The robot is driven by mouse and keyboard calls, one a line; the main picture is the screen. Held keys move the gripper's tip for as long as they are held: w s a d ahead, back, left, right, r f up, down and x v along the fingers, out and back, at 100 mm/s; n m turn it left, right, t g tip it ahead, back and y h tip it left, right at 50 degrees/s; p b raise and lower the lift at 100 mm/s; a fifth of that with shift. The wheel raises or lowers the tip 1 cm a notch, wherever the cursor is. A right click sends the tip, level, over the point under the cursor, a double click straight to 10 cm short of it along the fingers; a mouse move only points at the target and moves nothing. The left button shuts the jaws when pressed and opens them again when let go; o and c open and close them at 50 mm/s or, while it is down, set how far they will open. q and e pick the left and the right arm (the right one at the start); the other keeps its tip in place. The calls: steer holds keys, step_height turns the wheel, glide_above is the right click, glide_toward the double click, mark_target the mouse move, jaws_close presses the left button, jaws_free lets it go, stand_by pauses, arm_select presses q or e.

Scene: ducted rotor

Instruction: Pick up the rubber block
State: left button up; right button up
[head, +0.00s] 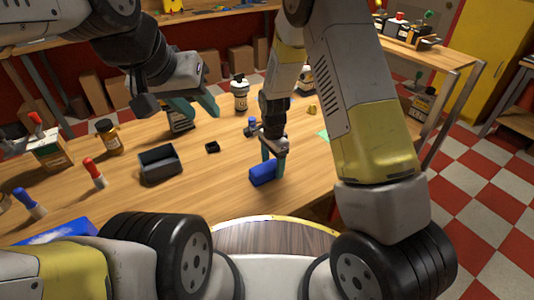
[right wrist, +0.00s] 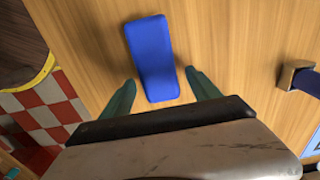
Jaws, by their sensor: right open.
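A blue block (head: 262,176), which I take for the rubber block, lies on the wooden table near its front edge. In the right wrist view the blue block (right wrist: 151,55) is a plain rounded slab lying flat. My right gripper (head: 272,163) points down over it. In the right wrist view the right gripper (right wrist: 162,88) is open, with one teal finger on each side of the block's near end and visible gaps between. My left gripper (head: 205,115) hangs over the table's back left, with its teal fingers apart and nothing seen between them.
A dark open box (head: 160,165) and a small black piece (head: 212,147) stand left of the block. A red-capped tube (head: 94,175), an amber bottle (head: 108,138) and a white bottle (head: 240,92) stand further off. A brown-framed object (right wrist: 297,73) lies right in the wrist view.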

mark_target(272, 165)
steer(key=shift+f, duration=0.2)
steer(key=c, duration=1.5)
steer(key=shift+r, duration=0.15)
steer(key=shift+r, duration=0.25)
steer(key=r, duration=0.3)
steer(key=shift+s, duration=0.3)
steer(key=s, duration=1)
steer(key=s+r, duration=0.1)
steer(key=s, duration=0.4)
steer(key=shift+s+a+r, duration=0.1)
steer(key=shift+s+a, duration=0.05)
steer(key=shift+a, duration=0.2)
steer(key=shift+d, duration=0.1)
